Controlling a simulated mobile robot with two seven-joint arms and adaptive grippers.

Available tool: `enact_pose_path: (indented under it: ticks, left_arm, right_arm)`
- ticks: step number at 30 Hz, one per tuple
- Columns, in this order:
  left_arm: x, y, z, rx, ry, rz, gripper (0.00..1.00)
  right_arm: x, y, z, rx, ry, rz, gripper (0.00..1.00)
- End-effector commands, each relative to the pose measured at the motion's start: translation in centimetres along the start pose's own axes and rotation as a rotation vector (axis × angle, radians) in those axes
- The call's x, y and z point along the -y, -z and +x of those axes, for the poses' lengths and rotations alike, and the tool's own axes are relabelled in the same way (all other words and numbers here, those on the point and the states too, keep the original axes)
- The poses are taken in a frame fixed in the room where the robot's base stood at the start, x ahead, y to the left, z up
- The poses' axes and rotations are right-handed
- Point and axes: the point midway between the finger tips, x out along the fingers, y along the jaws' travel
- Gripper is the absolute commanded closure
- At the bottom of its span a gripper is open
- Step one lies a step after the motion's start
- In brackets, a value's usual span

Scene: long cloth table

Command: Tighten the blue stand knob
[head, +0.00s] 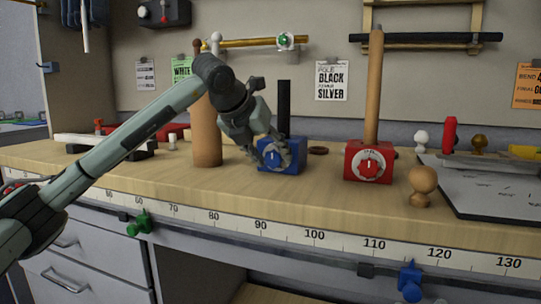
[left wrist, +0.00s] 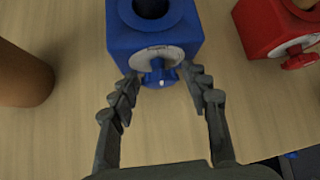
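The blue stand (head: 292,166) sits on the wooden table, with a black pole (head: 284,105) rising upright at it. In the left wrist view the blue stand (left wrist: 137,45) carries a pale dial with the blue knob (left wrist: 158,76) on its front face. My left gripper (head: 274,155) is in front of that face and hides part of it in the head view. In the left wrist view its two fingers (left wrist: 160,92) are open, one on each side of the knob. I cannot tell whether they touch it. My right gripper is not in view.
A red stand (head: 355,174) with a wooden pole (head: 375,90) stands to the right. A thick wooden cylinder (head: 205,140) stands to the left. A wooden knob piece (head: 422,187) and a grey tray (head: 490,203) are farther right. A ruler strip (head: 315,243) runs along the front edge.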

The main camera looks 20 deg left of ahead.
Motion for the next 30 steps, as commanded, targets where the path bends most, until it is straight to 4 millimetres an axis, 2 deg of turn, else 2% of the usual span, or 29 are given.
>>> enact_pose_path:
  ticks: [2,9,20,30]
  left_arm:
    - [0.0,0.0,0.0,0.000,0.000,0.000,0.67]
    - [0.0,0.0,0.0,0.000,0.000,0.000,0.97]
    - [0.1,-0.1,-0.1,0.001,-0.042,0.044,0.97]
    - [0.6,-0.1,0.0,0.003,-0.219,0.220,0.97]
  right_arm:
    - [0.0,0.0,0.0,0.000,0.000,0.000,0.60]
    - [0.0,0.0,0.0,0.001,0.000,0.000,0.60]
    - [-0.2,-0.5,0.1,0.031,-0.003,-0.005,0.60]
    - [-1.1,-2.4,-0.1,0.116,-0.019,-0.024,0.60]
